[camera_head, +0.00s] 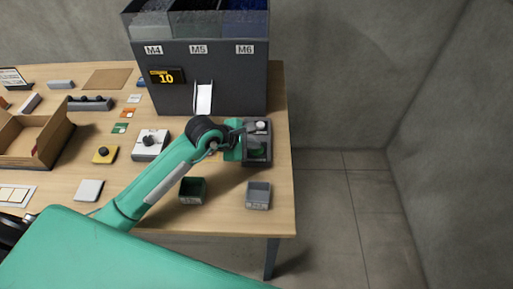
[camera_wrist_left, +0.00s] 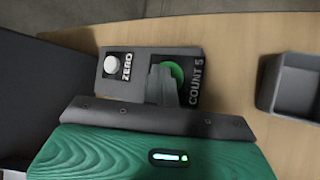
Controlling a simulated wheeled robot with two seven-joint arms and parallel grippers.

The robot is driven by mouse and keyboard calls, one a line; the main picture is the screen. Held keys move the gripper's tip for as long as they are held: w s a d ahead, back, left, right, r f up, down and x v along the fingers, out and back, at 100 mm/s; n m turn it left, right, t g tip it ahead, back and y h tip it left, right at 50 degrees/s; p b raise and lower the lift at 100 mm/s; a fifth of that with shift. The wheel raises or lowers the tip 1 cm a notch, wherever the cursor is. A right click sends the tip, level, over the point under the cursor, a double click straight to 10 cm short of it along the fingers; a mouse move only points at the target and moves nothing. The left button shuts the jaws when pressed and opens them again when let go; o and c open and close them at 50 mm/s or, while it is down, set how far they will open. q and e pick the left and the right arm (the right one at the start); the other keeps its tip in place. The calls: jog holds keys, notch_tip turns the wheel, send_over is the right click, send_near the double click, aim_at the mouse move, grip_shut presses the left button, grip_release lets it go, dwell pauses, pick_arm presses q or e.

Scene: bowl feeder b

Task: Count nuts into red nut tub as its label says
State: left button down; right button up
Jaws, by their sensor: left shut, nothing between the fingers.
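The left gripper (camera_wrist_left: 166,88) is shut and empty, its fingertips over the green button (camera_wrist_left: 176,74) marked COUNT 5 on a dark control box (camera_wrist_left: 142,59). I cannot tell whether the tips press it. A white button (camera_wrist_left: 112,64) marked ZERO sits on the same box, which also shows in the head view (camera_head: 257,160) at the right of the table. The big dark feeder (camera_head: 215,88) has bins labelled M4, M5, M6, a yellow display reading 10 (camera_head: 166,76) and a white chute (camera_head: 204,98). I see no red tub. My right gripper is out of view.
A dark green tub (camera_head: 192,190) and a grey tub (camera_head: 258,195) stand at the table's front right. A cardboard box (camera_head: 52,148), a yellow block with a black knob (camera_head: 105,154) and a white device (camera_head: 151,145) lie left of my arm.

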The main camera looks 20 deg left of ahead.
aim_at(253, 150)
pick_arm(q)
jog(key=shift+r+p, duration=0.45)
jog(key=shift+r, duration=0.35)
jog(key=shift+r+p, duration=1.35)
jog(key=shift+r, duration=1.2)
dwell(0.6)
jog(key=r+m+g+h+p, duration=0.1)
jog(key=m+p, duration=0.1)
jog(key=p, duration=0.1)
jog(key=r+m+g+h+p, duration=0.1)
jog(key=m+p, duration=0.1)
jog(key=p, duration=0.1)
jog(key=r+m+g+h+p, duration=0.1)
jog(key=m+p, duration=0.1)
jog(key=p, duration=0.1)
jog(key=shift+w+a+r+g, duration=0.2)
jog(key=shift+w+r+g, duration=0.05)
jog(key=shift+r+g, duration=0.15)
